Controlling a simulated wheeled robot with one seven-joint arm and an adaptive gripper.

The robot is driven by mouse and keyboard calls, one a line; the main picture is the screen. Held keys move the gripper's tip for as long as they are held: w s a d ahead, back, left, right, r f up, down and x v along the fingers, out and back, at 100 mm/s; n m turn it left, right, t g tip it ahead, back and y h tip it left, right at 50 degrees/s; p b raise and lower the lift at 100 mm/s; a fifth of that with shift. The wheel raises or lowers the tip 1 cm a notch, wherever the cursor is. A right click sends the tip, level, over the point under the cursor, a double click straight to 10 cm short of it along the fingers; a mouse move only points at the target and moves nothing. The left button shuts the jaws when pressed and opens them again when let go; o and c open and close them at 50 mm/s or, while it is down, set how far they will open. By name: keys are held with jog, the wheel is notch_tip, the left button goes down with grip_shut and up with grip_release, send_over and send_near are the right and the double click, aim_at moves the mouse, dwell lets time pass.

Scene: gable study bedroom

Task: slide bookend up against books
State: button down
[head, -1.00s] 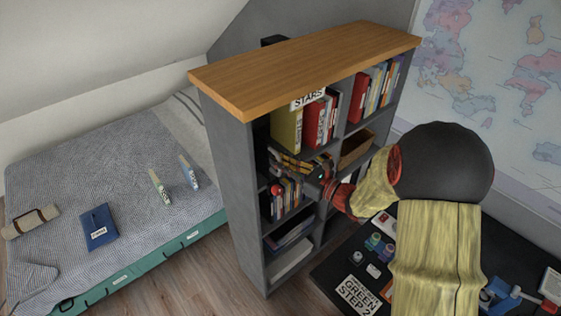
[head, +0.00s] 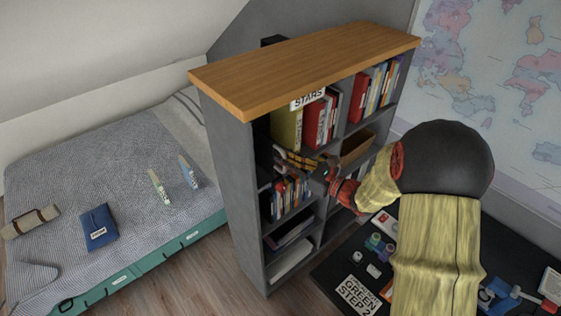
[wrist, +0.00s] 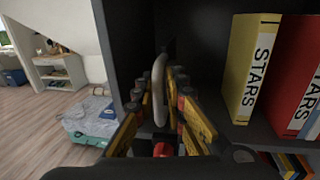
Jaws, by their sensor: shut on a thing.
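The bookend (wrist: 159,88) is a thin grey upright plate with a rounded top, seen nearly edge-on in the wrist view. My gripper (wrist: 164,100) has its yellow fingers on both sides of it and is shut on it. In the head view my gripper (head: 290,160) reaches into the upper left compartment of the bookcase, and I cannot make out the bookend there. The yellow STARS book (wrist: 246,70) and red STARS book (wrist: 295,75) stand upright to the right in the wrist view, with a gap between bookend and yellow book. The yellow book (head: 287,131) also shows in the head view.
The grey bookcase (head: 228,175) has a wooden top (head: 300,65) and upright dividers. More books (head: 290,192) fill the compartment below my gripper. A wooden box (head: 357,147) sits in the compartment to the right. A dark desk stands at lower right, a bed at left.

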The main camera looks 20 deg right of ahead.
jog(key=w+d, duration=0.3)
jog(key=d, duration=0.5)
jog(key=w+d, duration=0.3)
jog(key=d, duration=0.5)
jog(key=shift+d, duration=0.4)
jog(key=c, duration=2)
grip_release()
jog(key=shift+c, duration=0.2)
jog(key=shift+o, duration=0.4)
jog(key=v, duration=1.2)
jog(key=shift+f, duration=0.1)
